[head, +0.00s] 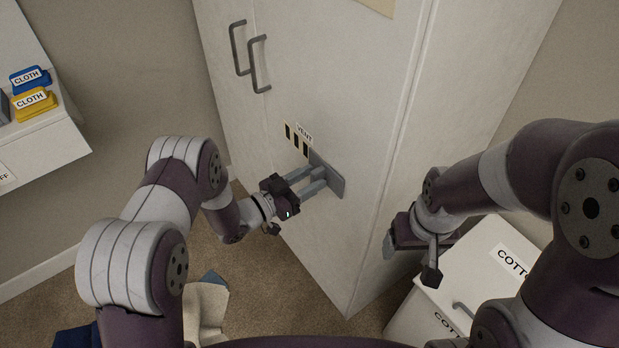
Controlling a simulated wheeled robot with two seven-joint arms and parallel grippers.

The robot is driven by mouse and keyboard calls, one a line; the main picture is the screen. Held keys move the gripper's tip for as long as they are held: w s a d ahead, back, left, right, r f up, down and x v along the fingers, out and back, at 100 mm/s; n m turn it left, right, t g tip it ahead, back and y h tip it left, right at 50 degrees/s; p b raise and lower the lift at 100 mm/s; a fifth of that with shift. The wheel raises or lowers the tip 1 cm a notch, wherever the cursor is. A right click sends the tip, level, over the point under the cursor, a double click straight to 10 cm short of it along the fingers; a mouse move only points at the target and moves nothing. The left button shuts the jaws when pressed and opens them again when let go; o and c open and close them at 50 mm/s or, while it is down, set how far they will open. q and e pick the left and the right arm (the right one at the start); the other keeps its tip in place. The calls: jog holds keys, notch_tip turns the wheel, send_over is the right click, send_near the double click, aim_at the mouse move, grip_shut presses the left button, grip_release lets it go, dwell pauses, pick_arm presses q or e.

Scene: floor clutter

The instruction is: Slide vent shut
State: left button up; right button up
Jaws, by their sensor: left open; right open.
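The vent (297,140) is on the tall white cabinet's front, under a VENT label (304,131). Dark slots and pale yellow bars show there. A grey slide plate (337,182) sits just to the lower right of them, and part of it is hidden behind my gripper. My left gripper (318,179) is open, with its two grey fingers reaching to the plate. I cannot tell whether they touch it. My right gripper (411,258) is open and empty, in front of the cabinet's right side, apart from the vent.
The tall white cabinet (330,60) has two grey handles (249,55). A white COTTON box (480,265) stands at the lower right. Blue (30,79) and yellow (34,103) CLOTH blocks sit on a white unit at left. Cream fabric (208,308) lies on the brown carpet.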

pick_arm(q)
jog(key=shift+w+d, duration=0.1)
jog(key=shift+d, duration=0.1)
grip_shut()
jog(key=w+a+b, duration=0.2)
jog(key=w, duration=0.1)
jog(key=w+a+b, duration=0.2)
jog(key=w+a, duration=0.1)
jog(key=w, duration=0.1)
jog(key=w+a+b, duration=0.2)
jog(key=w+a, duration=0.1)
jog(key=shift+w+f, duration=0.1)
jog(key=shift+w, duration=0.25)
jog(key=shift+r, duration=0.2)
